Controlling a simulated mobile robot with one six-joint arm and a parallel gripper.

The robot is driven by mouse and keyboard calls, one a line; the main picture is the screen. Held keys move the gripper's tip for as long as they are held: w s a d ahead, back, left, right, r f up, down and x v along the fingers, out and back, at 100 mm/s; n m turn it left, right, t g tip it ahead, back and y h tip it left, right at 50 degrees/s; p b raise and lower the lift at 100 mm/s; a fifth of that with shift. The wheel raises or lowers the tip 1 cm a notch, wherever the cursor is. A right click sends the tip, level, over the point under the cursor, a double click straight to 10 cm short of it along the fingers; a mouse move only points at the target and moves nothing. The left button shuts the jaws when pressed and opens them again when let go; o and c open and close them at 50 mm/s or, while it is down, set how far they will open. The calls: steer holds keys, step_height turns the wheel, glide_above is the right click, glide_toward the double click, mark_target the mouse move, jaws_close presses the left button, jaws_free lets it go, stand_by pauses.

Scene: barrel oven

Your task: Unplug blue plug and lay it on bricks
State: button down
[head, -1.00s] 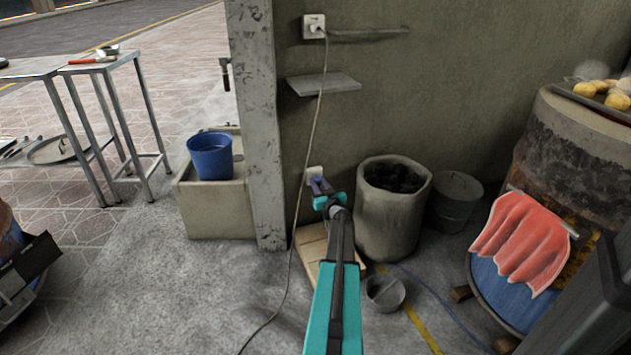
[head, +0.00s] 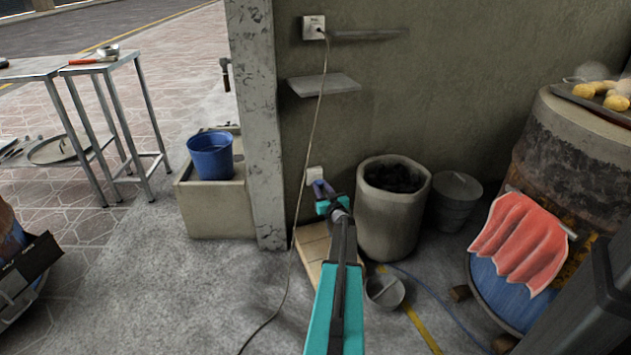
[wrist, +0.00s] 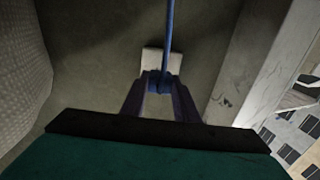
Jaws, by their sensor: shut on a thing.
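My gripper (head: 320,187) is at the lower white wall socket (head: 314,173), just above the bricks. In the wrist view, its two purple fingers (wrist: 158,92) are closed on the blue plug (wrist: 153,82). The blue cord (wrist: 168,35) runs from the plug across the wall. The plug is right in front of the white socket (wrist: 161,61); I cannot tell whether its pins are still inside. In the head view the plug is too small to make out behind the fingers. The tan bricks (head: 312,243) lie on the floor below, partly covered by my arm.
A concrete bin with dark coal (head: 390,220) stands close to the right of my arm. A metal bowl (head: 385,291) is on the floor in front. A pale cable hangs from the upper socket (head: 314,27) on the left. A pillar (head: 255,120) stands further left.

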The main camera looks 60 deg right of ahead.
steer(key=shift+p+v, duration=0.4)
steer(key=shift+v, duration=0.85)
